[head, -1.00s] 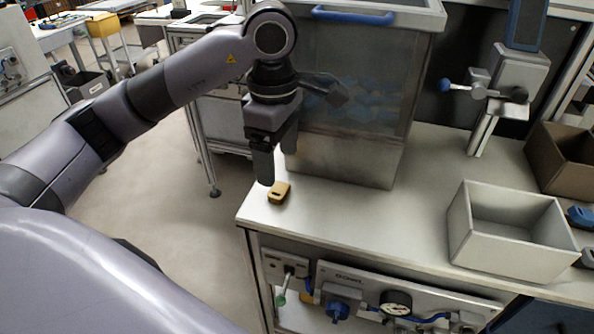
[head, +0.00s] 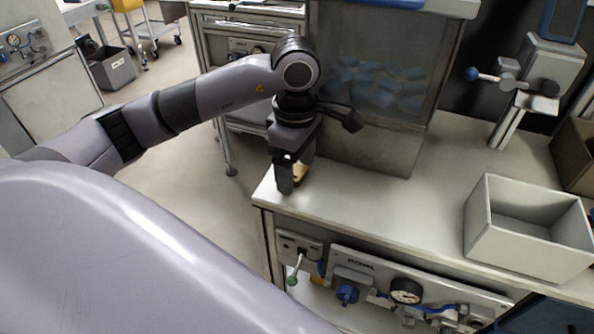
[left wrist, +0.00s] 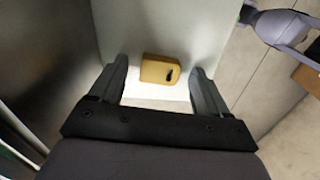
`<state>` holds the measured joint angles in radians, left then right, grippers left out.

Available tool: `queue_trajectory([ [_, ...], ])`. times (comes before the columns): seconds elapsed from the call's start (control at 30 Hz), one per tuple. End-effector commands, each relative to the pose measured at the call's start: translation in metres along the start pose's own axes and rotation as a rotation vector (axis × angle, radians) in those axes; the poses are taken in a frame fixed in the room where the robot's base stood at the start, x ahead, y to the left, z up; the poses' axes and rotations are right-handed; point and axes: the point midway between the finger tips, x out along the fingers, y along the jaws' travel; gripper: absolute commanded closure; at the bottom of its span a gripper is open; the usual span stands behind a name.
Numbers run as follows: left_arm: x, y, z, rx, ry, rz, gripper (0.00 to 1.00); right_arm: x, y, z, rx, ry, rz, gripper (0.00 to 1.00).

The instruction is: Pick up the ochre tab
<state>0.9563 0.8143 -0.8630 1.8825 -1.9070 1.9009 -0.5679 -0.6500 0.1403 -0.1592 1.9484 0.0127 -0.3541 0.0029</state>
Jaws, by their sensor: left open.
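The ochre tab (left wrist: 160,69) is a small rounded block with a dark slot, lying flat on the light worktop near its left front corner. In the head view the tab (head: 299,172) is mostly hidden behind my left gripper (head: 294,180). In the left wrist view my left gripper (left wrist: 160,85) is open, pointing down, with one finger on each side of the tab and gaps between. The tab sits at about the fingertips and is not gripped. My right gripper is in neither view.
A clear-fronted bin (head: 370,140) with blue pieces stands right behind the gripper. An open grey box (head: 520,248) stands to the right. A clamp-like fixture (head: 530,85) is at the back right. The worktop (head: 420,205) between is clear.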

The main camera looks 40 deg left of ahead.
Motion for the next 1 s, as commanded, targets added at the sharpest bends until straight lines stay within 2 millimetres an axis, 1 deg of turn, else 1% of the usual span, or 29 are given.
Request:
queue_trajectory([
  [0.07,0.000,0.000,0.000,-0.001,0.000,0.000,0.23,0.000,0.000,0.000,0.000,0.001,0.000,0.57],
  [0.1,0.000,0.000,0.000,-0.001,0.000,0.000,0.30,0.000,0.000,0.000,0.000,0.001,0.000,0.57],
  [0.17,0.000,0.000,0.000,-0.001,0.000,0.000,0.49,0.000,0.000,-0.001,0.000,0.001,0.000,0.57],
  [0.2,0.000,0.000,0.000,-0.001,0.000,0.000,0.62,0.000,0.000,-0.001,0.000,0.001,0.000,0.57],
  [0.27,0.000,0.000,0.000,-0.001,0.000,0.000,0.82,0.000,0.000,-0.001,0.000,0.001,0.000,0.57],
  [0.6,-0.001,0.000,0.000,-0.001,-0.001,0.000,0.83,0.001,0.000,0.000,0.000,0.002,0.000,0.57],
  [0.77,-0.006,-0.003,0.000,-0.001,-0.001,0.003,0.83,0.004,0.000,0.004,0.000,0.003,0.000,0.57],
  [0.87,-0.019,-0.003,0.001,0.000,-0.002,0.005,0.83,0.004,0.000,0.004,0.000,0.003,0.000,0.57],
  [1.0,-0.047,-0.003,0.001,0.000,-0.003,0.007,0.83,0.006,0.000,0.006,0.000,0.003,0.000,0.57],
])
